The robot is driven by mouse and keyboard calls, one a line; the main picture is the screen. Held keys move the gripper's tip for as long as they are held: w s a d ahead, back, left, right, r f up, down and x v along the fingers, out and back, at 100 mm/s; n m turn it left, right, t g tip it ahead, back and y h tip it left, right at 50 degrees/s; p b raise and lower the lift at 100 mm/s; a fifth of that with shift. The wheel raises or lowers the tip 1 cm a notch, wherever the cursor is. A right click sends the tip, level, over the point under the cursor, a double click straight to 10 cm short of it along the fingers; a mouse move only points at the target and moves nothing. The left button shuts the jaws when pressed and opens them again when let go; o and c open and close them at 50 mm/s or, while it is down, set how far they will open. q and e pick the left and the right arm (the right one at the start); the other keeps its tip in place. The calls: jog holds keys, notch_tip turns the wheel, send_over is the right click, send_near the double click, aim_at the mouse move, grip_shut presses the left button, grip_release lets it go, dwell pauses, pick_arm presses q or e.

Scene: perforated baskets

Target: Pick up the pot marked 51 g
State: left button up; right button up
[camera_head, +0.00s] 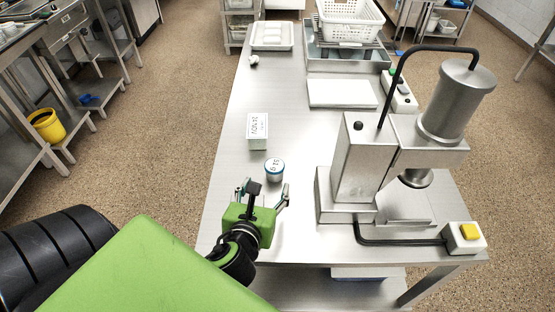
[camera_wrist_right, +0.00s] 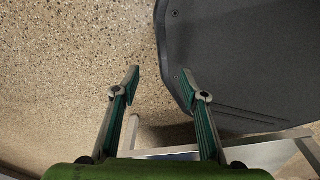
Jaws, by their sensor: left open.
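The pot marked 51 g (camera_head: 275,169) is a small round tub with a white lid and a blue-grey side, standing upright on the steel table (camera_head: 290,110). My left gripper (camera_head: 263,187) is open and empty, just in front of the pot on the near side. I cannot tell whether a finger touches it. My right gripper (camera_wrist_right: 158,85) shows in the right wrist view, open with nothing between its fingers, over the floor beside a dark flat body.
A white box with a printed label (camera_head: 258,131) stands behind the pot. A steel press (camera_head: 365,160) with a yellow-button box (camera_head: 464,237) stands to the right. A white tray (camera_head: 272,36), a white board (camera_head: 341,93) and a perforated basket (camera_head: 348,22) are farther back.

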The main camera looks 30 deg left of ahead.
aim_at(274, 170)
pick_arm(q)
jog(key=x, duration=0.7)
jog(key=shift+w+a+f, duration=0.15)
jog(key=shift+w, duration=0.1)
jog(key=shift+w+f, duration=0.1)
jog(key=shift+w, duration=0.1)
jog(key=x, duration=0.4)
jog(key=shift+w+a+f, duration=0.2)
jog(key=shift+a+f, duration=0.05)
jog(key=shift+f, duration=0.2)
jog(key=shift+c, duration=1.2)
jog(key=c, duration=1)
pick_arm(e)
jog(key=s, duration=0.2)
jog(key=shift+s+d+f, duration=0.3)
jog(key=shift+d, duration=0.05)
